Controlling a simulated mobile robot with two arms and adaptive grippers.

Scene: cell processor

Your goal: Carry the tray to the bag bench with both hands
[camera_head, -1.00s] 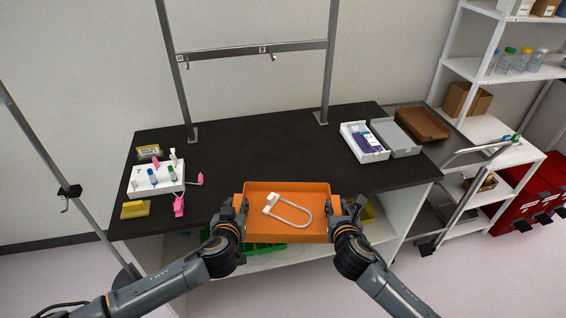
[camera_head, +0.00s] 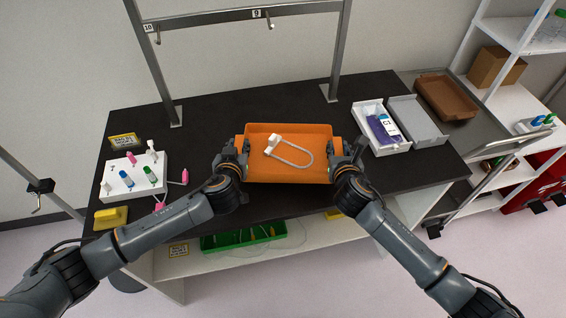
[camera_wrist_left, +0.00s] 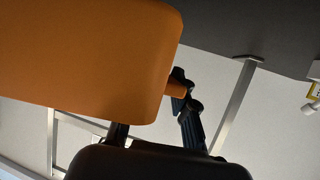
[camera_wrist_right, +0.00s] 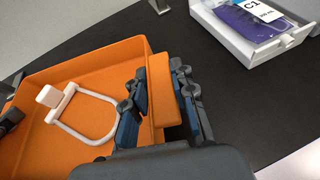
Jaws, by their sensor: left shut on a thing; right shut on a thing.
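The orange tray (camera_head: 290,175) is held level between my two grippers, over the front part of the dark bench top (camera_head: 230,120). A white U-shaped loop with a block at one end (camera_head: 290,152) lies in it. My left gripper (camera_head: 238,160) is shut on the tray's left side. My right gripper (camera_head: 338,158) is shut on its right side; the right wrist view shows the fingers around the orange side grip (camera_wrist_right: 162,95). The left wrist view shows the tray's orange underside (camera_wrist_left: 90,50) from below. I cannot tell whether the tray touches the bench.
A white rack with tubes (camera_head: 133,187) and a yellow block (camera_head: 110,218) stand at the left. A white box with a purple pack labelled C1 (camera_head: 375,128), a grey tray (camera_head: 418,118) and a brown tray (camera_head: 445,98) stand at the right. A metal frame (camera_head: 240,18) rises behind. The bench's middle is clear.

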